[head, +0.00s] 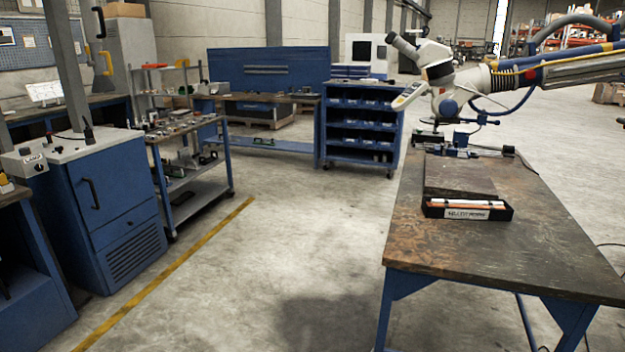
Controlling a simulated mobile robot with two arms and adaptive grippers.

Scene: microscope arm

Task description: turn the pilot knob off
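No knob marked as pilot can be made out. A pale control box (25,162) at the left edge has a label that seems to read "LAMP" and a small dark knob (39,168) on its front. The knob's setting is too small to read. A white microscope (432,62) hangs over the workbench on a thick arm (560,72) that comes in from the right. Any small knobs on it cannot be told apart at this size. Neither of my grippers is in view.
A wooden workbench (470,252) stands at right, holding a dark block (460,177) and a black labelled tray (467,213). A blue cabinet (115,205) and a tool cart (190,195) stand at left. The concrete floor (290,230) between them is clear.

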